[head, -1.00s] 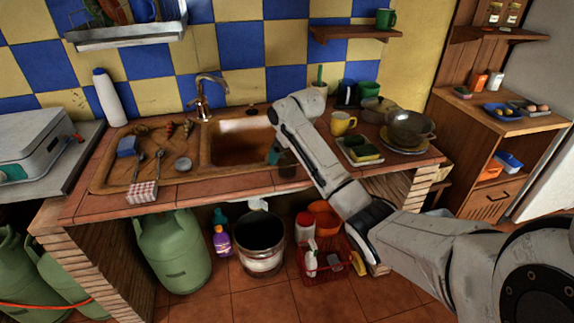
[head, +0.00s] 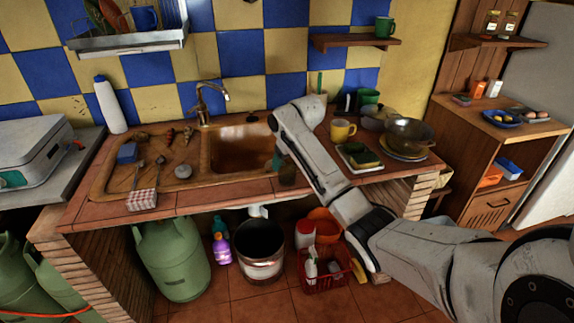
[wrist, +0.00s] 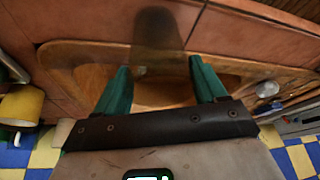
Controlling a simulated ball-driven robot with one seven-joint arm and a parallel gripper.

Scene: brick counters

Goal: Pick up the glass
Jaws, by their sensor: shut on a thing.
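The glass (wrist: 158,38) is a dark, see-through tumbler. In the wrist view it shows at the top middle, between and beyond the green fingertips. In the head view the glass (head: 287,174) is a small dark shape at the sink's right front edge, partly hidden by my arm. My gripper (wrist: 159,68) has its green fingers on either side of the glass and is shut on it. In the head view my gripper (head: 281,163) is mostly hidden behind my forearm. Whether the glass touches the counter is unclear.
The sink basin (head: 240,150) lies left of my gripper. A yellow mug (head: 341,130), sponges on a tray (head: 358,156) and a metal pan (head: 408,134) stand to the right. A checked cloth (head: 142,199) hangs at the counter's front edge.

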